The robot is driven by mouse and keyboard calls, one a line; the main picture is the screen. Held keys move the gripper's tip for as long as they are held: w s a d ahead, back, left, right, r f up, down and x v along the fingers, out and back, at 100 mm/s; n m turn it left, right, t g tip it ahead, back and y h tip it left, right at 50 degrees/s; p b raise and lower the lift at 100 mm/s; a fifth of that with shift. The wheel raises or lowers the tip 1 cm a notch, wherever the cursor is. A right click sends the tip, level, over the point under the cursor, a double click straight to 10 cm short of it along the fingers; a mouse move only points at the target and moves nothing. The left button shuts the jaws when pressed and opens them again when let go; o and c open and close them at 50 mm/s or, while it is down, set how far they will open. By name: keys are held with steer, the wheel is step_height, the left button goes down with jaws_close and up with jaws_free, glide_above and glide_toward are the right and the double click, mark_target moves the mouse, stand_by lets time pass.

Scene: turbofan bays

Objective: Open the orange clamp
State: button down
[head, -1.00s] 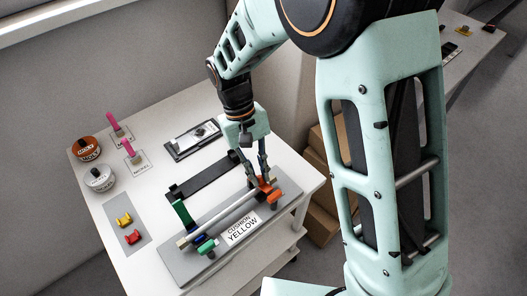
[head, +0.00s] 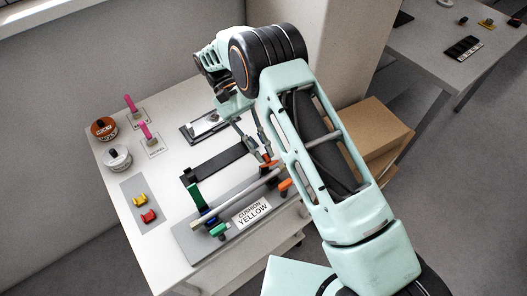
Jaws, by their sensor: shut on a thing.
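The orange clamp (head: 285,186) is at the right end of the grey board (head: 190,247) on the white table. Its upper orange part (head: 268,162) stands behind the pale tube (head: 245,193), apart from the orange knob in front. My gripper (head: 262,154) points down at that upper part and is shut on it. The fingertips partly cover it, and my arm hides some of the board's right side. Further left on the tube, a green clamp has its strap (head: 196,195) raised and its green knob (head: 220,230) in front. A blue piece (head: 211,222) sits beside it.
A "CUSHION YELLOW" label (head: 252,212) lies on the board. Yellow and red clips (head: 147,215) rest on a grey mat to the left. Two tins (head: 117,158) and pink-handled tools (head: 148,133) stand behind. Cardboard boxes (head: 375,130) are right of the table.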

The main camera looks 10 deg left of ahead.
steer(key=shift+w+a+f+h, duration=0.1)
steer(key=shift+a+h, duration=0.05)
steer(key=shift+h, duration=0.25)
steer(key=shift+g, duration=0.3)
